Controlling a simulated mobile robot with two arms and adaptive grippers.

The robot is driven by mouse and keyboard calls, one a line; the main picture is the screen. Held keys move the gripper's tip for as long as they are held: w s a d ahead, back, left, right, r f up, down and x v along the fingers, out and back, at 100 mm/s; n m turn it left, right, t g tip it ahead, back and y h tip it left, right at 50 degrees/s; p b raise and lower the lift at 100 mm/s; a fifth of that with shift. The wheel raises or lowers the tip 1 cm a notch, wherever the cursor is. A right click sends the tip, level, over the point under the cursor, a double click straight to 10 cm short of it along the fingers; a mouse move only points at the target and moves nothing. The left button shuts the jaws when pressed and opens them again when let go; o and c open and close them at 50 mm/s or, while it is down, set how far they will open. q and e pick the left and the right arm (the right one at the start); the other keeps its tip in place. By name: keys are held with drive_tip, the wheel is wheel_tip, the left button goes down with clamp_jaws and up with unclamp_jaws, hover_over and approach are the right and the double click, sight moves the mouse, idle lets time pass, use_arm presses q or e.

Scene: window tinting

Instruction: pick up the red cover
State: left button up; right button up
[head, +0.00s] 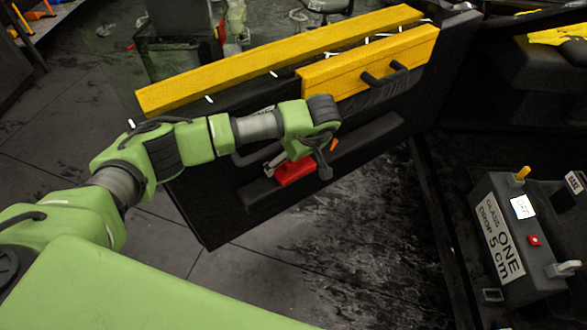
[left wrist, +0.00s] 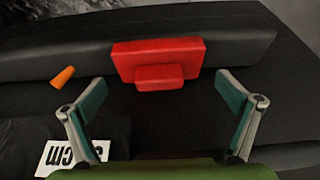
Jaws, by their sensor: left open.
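The red cover (left wrist: 158,60) is a flat red block with a smaller raised tab on its near side. It sits against the black ledge of the door panel. In the head view the red cover (head: 295,171) shows partly, below my left wrist. My left gripper (left wrist: 158,98) is open, its two teal-padded fingers spread to either side of the tab and a little short of the cover, with nothing between them. In the head view the left gripper (head: 299,165) is at the door panel, partly hidden by its own wrist. My right gripper is in neither view.
The black door panel (head: 225,215) carries yellow strips (head: 280,60) and a dark handle (head: 385,75). A small orange piece (left wrist: 62,76) lies left of the cover. A labelled dark box (head: 515,250) stands at the right. Floor in front of the door is clear.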

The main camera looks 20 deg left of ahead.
use_arm(q)
drive_tip(key=shift+w+f, duration=0.1)
drive_tip(key=shift+c, duration=0.7)
drive_tip(key=c, duration=2.2)
drive_tip(key=shift+s+f, duration=0.1)
drive_tip(key=shift+s, duration=0.1)
